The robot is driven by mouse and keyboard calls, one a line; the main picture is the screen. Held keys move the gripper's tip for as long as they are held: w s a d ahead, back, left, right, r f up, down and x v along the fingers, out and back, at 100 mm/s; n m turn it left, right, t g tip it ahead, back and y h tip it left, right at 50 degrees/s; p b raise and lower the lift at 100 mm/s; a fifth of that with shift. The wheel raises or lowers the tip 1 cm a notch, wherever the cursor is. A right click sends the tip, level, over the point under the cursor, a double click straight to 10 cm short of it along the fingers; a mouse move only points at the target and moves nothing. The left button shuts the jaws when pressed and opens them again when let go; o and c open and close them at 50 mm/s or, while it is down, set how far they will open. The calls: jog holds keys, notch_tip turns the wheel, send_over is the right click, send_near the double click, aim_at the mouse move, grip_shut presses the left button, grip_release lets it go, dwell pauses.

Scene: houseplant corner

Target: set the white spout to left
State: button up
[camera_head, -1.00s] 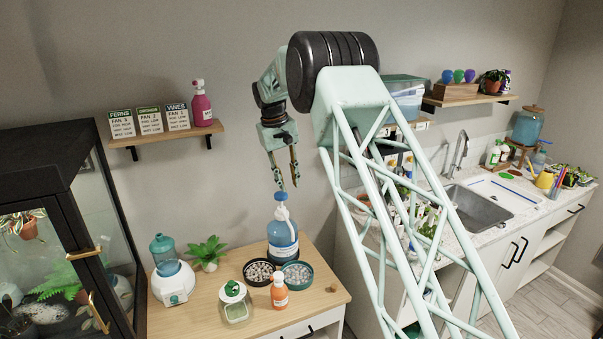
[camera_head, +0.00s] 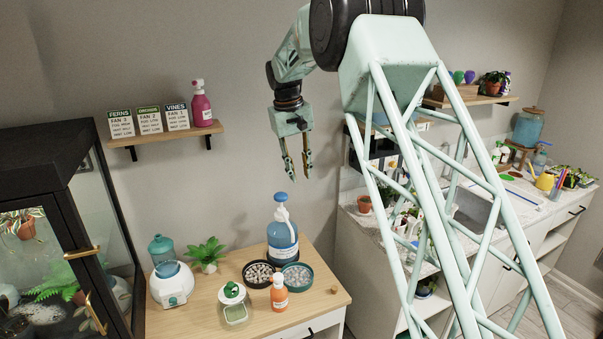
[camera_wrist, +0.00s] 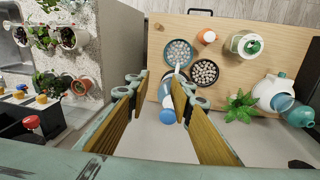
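A blue bottle (camera_head: 282,238) with a white label, a blue cap and a white spout (camera_head: 284,214) stands upright near the back right of the wooden table. The spout curves down over the bottle's near side, toward the table's front. My gripper (camera_head: 296,177) hangs above the bottle, fingers pointing down, apart and empty. In the wrist view, the blue cap (camera_wrist: 168,116) shows between the two open fingers (camera_wrist: 165,112), well beyond them. The fingers hide much of the bottle there.
Two round trays of pebbles (camera_head: 297,275) (camera_head: 258,273), an orange bottle (camera_head: 279,293) and a green-lidded jar (camera_head: 234,303) stand in front of the blue bottle. A plant (camera_head: 207,254) and a white dispenser (camera_head: 172,283) are to the left. The wall is behind.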

jog(key=shift+s+d+r, duration=0.3)
jog(key=shift+s+r, duration=0.05)
jog(key=shift+r, duration=0.05)
jog(key=shift+c, duration=0.5)
